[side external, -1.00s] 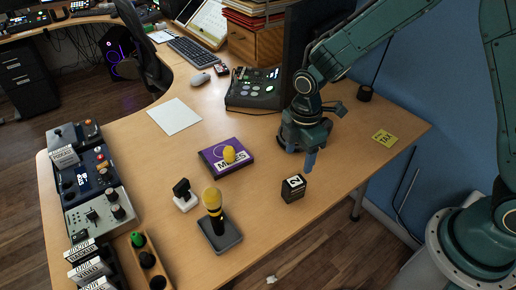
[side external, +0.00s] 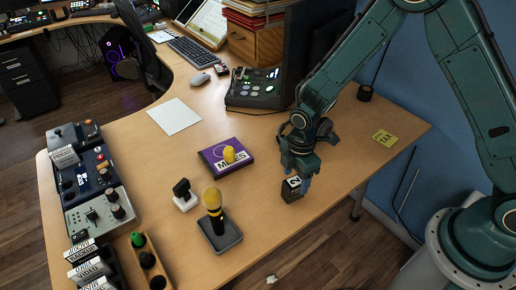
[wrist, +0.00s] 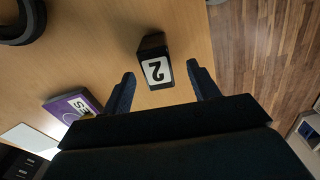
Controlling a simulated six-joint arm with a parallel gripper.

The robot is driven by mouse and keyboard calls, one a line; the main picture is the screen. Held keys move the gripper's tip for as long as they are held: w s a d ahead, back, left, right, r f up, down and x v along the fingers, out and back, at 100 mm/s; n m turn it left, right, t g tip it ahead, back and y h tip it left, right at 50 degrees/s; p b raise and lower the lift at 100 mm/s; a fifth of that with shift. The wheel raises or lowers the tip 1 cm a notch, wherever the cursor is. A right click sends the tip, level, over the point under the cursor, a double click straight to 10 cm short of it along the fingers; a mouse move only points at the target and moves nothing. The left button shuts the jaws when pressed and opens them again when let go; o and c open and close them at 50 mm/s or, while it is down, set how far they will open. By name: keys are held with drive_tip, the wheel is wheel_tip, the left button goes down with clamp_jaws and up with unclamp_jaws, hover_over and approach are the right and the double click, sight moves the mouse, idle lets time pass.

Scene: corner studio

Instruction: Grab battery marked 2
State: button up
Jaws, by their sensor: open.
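The battery marked 2 (side external: 291,190) is a small black block with a white label on top, standing on the desk near its front right edge. In the wrist view the battery (wrist: 154,62) shows its "2" label between and slightly beyond my fingertips. My gripper (side external: 296,180) is over the battery, pointing down. In the wrist view my gripper (wrist: 161,78) is open, with one finger on each side of the battery and visible gaps on both sides. I cannot tell how far down the fingers reach.
A yellow-topped microphone on a dark stand (side external: 219,235) and a small black-and-white device (side external: 184,196) stand further left. A yellow note (side external: 384,138) lies at right. The desk around the battery is clear.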

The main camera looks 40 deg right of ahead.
sight(295, 181)
drive_tip(key=shift+f, duration=0.1)
drive_tip(key=shift+w+f, duration=0.15)
drive_tip(key=shift+f, duration=2.35)
drive_tip(key=c, duration=1.3)
drive_tip(key=shift+o, duration=0.2)
drive_tip(key=shift+r, duration=0.15)
wheel_tip(295, 181, up, 20)
